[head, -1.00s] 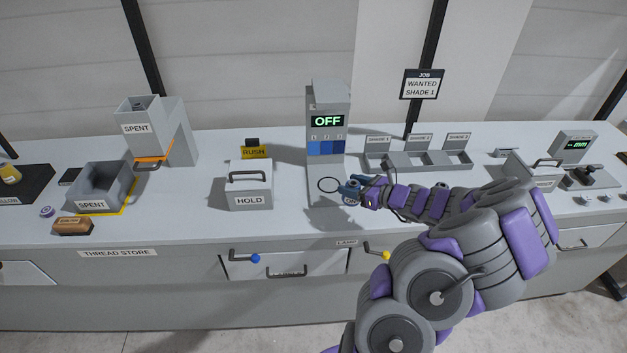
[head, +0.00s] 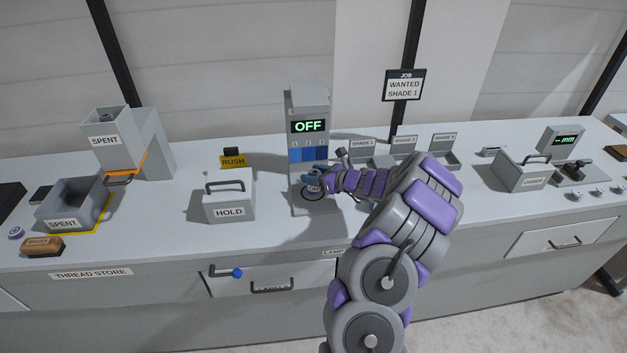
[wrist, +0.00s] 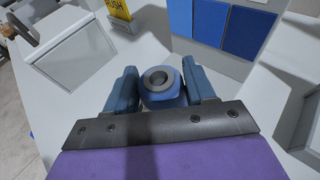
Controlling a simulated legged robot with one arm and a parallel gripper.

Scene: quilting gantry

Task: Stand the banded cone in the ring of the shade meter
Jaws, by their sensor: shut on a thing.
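The shade meter (head: 307,127) stands at the back middle, its screen reading OFF above blue shade patches. Its dark ring (head: 315,196) lies on the plate in front, partly hidden by my gripper. My gripper (head: 312,184) is over the ring in the head view. In the wrist view my gripper (wrist: 164,90) is shut on the blue cone (wrist: 160,80), whose grey hollow top shows between the fingers. The cone looks upright. Its lower part and the ring are hidden in the wrist view, so I cannot tell whether the cone touches the plate.
The HOLD box (head: 229,197) stands left of the meter, with the RUSH sign (head: 233,160) behind it. Shade trays (head: 372,160) are behind my arm on the right. The SPENT bin (head: 68,203) is at the far left. The JOB sign (head: 404,86) reads WANTED SHADE 1.

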